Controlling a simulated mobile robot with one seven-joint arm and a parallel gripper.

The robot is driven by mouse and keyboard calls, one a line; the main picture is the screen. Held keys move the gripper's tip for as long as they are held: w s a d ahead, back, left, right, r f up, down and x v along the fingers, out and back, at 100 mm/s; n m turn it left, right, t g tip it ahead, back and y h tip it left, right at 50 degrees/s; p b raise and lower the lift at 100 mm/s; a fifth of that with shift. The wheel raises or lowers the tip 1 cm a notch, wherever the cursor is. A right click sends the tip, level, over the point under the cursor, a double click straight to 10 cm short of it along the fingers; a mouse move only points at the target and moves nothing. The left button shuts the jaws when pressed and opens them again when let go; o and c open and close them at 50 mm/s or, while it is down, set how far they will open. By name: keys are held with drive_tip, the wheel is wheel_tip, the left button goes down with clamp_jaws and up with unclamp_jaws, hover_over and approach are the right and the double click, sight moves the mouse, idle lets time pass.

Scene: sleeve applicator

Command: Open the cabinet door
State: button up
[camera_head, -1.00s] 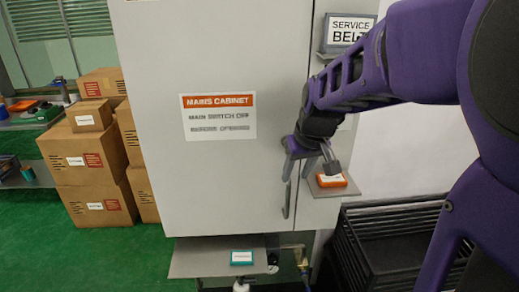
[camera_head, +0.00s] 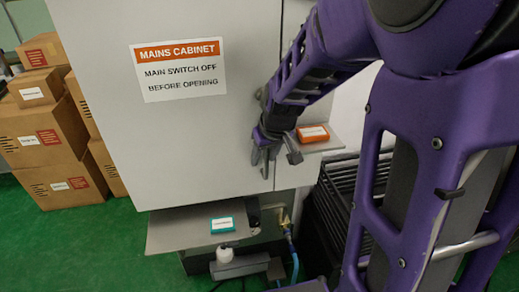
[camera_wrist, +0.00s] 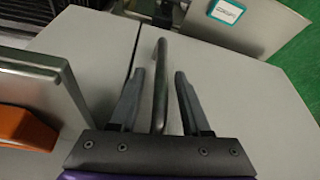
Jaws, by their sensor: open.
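The mains cabinet door (camera_head: 200,130) is a large grey panel with an orange and white warning label (camera_head: 180,68). It looks shut, with a narrow seam along its right edge. A thin bar handle (camera_wrist: 160,85) stands on the door beside the seam. My gripper (camera_head: 272,160) is at the handle, low on the door's right side. In the wrist view my gripper (camera_wrist: 155,95) has its two dark fingers apart, one on each side of the handle. A gap shows between each finger and the bar. In the head view the gripper hides most of the handle.
A small shelf with an orange box (camera_head: 312,133) sticks out just right of the gripper. A lower grey shelf (camera_head: 175,232) holds a teal box (camera_head: 222,224). Black crates (camera_head: 335,195) stand at right. Cardboard boxes (camera_head: 45,125) stand left; green floor (camera_head: 90,240) is open in front.

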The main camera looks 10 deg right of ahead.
clamp_jaws()
idle(1.3)
